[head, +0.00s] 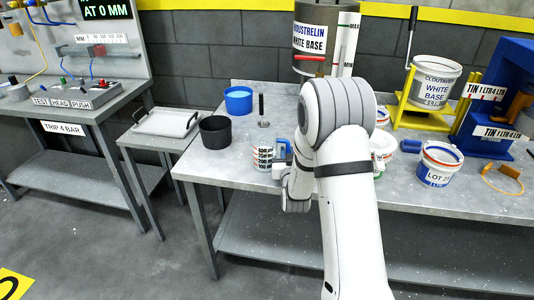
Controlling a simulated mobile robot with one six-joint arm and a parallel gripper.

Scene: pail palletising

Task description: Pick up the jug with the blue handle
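The jug (262,157) is white with dark and red markings and stands upright near the front left edge of the grey table. Its blue handle (281,147) points right, toward my arm. My gripper (281,167) is at the handle side of the jug, low and close to it. My own wrist and arm hide most of the gripper, so I cannot tell whether its fingers touch the handle or are closed on it.
A black pot (215,133) and a blue tub (238,100) stand behind and left of the jug. A pail marked LOT (437,167) stands at the right. A yellow stand (420,117) holds a white pail (437,80). A large drum (312,40) is at the back.

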